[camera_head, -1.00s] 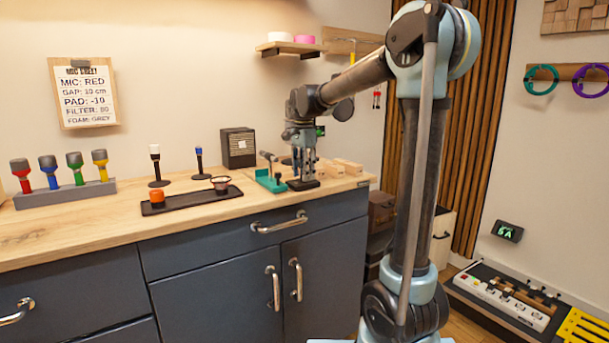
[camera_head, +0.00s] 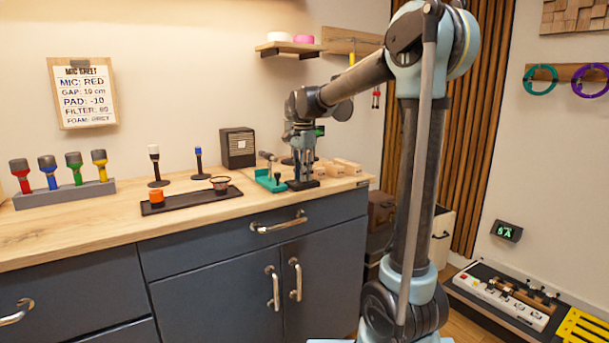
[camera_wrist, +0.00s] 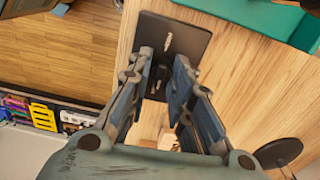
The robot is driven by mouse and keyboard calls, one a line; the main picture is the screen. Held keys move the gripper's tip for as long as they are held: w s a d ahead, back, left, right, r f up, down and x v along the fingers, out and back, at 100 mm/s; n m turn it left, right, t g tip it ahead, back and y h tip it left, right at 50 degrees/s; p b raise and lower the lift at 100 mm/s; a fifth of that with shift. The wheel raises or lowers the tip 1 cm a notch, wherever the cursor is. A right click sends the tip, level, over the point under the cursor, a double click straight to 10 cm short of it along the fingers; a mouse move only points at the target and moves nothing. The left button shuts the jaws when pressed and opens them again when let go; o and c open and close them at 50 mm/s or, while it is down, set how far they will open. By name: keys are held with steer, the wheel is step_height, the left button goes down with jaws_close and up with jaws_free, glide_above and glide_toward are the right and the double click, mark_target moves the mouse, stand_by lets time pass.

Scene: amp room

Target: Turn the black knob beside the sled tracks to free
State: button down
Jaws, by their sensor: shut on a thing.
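The black knob (camera_wrist: 158,82) stands on a dark square plate (camera_wrist: 197,38) on the wooden counter. In the wrist view it sits between the two fingers of my gripper (camera_wrist: 163,72), which is shut on it. The fingers hide most of the knob, and pale marks show on the plate beside it. In the head view my gripper (camera_head: 303,166) points down over the dark plate (camera_head: 303,185). A teal piece (camera_head: 269,180), perhaps part of the sled tracks, lies just left of the plate; its edge also shows in the wrist view (camera_wrist: 262,15).
Wooden blocks (camera_head: 346,166) lie right of my gripper. A dark speaker-like box (camera_head: 237,148) stands behind left. A black tray (camera_head: 190,201) with an orange piece (camera_head: 157,197) and a small cup lies further left. A dark round base (camera_wrist: 278,152) is near my gripper.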

steer(key=n, duration=0.4)
steer(key=shift+w+a+n, duration=0.1)
steer(key=shift+w+n, duration=0.05)
steer(key=shift+n, duration=0.15)
steer(key=n, duration=0.4)
steer(key=shift+r, duration=0.1)
steer(key=n, duration=0.9)
steer(key=shift+n, duration=0.3)
steer(key=n, duration=1.3)
steer(key=shift+n, duration=2.1)
